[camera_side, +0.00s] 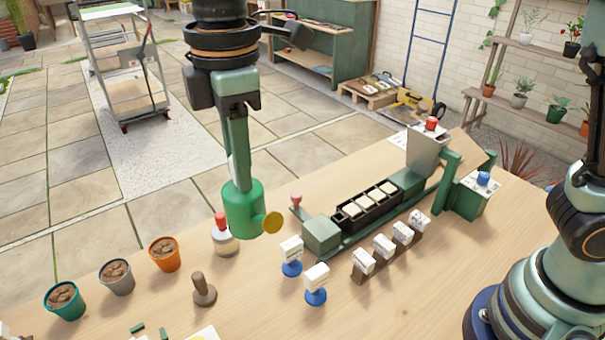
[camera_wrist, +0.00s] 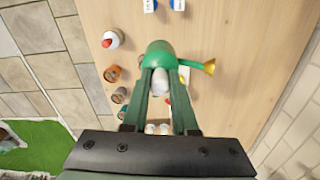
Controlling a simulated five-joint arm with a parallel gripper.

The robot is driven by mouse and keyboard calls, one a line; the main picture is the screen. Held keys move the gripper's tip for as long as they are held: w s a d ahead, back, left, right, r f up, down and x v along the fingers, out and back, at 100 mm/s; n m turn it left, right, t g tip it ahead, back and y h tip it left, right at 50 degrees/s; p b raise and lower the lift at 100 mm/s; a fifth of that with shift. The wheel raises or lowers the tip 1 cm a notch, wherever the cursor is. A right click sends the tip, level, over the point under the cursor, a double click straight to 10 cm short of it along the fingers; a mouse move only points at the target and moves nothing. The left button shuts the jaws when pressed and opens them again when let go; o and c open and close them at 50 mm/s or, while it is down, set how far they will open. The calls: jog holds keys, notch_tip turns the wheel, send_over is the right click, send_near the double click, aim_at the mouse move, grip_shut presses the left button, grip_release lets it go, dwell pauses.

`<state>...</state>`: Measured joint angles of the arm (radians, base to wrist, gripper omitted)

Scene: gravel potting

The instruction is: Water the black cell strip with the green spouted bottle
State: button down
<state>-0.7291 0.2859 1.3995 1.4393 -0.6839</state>
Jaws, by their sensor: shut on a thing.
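My gripper (camera_side: 242,180) points down and is shut on the green spouted bottle (camera_side: 243,212), holding it by its upper part. The bottle looks roughly upright, and its yellow spout end (camera_side: 272,222) points right in the side view. In the wrist view the bottle (camera_wrist: 158,50) sits at the fingertips, with the spout to the right. The black cell strip (camera_side: 350,217) lies in a green holder to the right of the bottle, with several pale filled cells. The bottle is apart from the strip. I cannot see the strip in the wrist view.
A red-capped pale bottle (camera_side: 224,240) stands near the held bottle. Two blue-based white tags (camera_side: 292,253) stand before the holder's green end block (camera_side: 321,235). Several white labelled blocks (camera_side: 383,245) line its front. Pots (camera_side: 164,254) stand at left.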

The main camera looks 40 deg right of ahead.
jog(key=shift+r, duration=0.1)
jog(key=c, duration=1.5)
grip_release()
grip_shut()
jog(key=shift+w+d, duration=0.3)
jog(key=shift+d, duration=0.05)
jog(key=w+d+f, duration=0.2)
jog(key=w+d, duration=0.3)
jog(key=d, duration=0.3)
jog(key=w+d+f, duration=0.2)
jog(key=w+d, duration=0.2)
jog(key=d, duration=0.5)
jog(key=s+d+f+t, duration=0.1)
jog(key=d+f+t, duration=0.1)
jog(key=d, duration=0.7)
jog(key=d+f+t+h, duration=0.1)
jog(key=d+f+t, duration=0.2)
jog(key=d, duration=0.6)
jog(key=shift+s+f, duration=0.35)
jog(key=shift+s, duration=0.05)
jog(key=shift+t, duration=0.3)
